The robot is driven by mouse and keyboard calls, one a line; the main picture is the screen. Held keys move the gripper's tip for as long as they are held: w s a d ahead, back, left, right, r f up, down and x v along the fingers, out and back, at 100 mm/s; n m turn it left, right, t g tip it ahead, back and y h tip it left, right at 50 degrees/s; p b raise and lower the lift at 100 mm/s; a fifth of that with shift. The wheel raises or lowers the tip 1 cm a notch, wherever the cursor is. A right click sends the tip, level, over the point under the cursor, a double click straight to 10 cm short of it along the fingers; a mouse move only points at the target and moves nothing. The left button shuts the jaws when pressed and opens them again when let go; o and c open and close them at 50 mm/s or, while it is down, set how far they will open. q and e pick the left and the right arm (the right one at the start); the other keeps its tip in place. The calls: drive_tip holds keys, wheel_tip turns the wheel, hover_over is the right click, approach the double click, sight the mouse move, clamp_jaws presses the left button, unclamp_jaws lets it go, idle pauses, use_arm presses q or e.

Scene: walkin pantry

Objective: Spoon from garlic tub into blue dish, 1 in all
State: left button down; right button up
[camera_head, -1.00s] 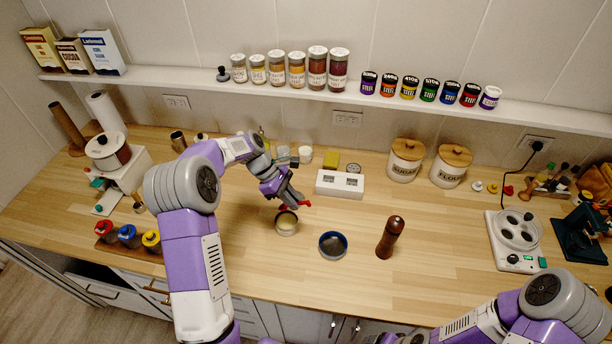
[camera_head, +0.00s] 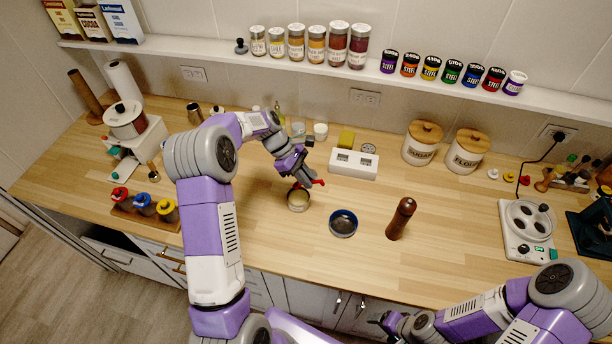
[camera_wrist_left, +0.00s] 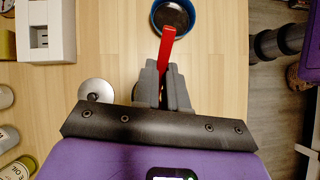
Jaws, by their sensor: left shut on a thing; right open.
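The garlic tub (camera_head: 298,204) is a small round open container with pale contents, on the counter left of the blue dish. The blue dish (camera_head: 343,228) has a blue rim and a dark inside; it also shows at the top of the left wrist view (camera_wrist_left: 174,16). My left gripper (camera_head: 301,182) is just above the tub's back rim, shut on a red-handled spoon (camera_wrist_left: 167,47). The handle points towards the dish; the spoon's lower end is hidden. My right gripper (camera_head: 388,324) is low at the front edge, partly visible and open.
A brown pepper mill (camera_head: 400,219) stands right of the dish. Sugar and flour canisters (camera_head: 422,145) stand at the back. The counter between dish and hot plate (camera_head: 528,228) is mostly clear.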

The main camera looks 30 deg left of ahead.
use_arm(q)
drive_tip(key=shift+f+b, duration=1.35)
drive_tip(key=shift+f, duration=1.95)
drive_tip(key=shift+r, duration=0.2)
drive_tip(key=shift+r+p, duration=3.15)
drive_tip(key=shift+r, duration=0.5)
drive_tip(key=shift+f, duration=0.1)
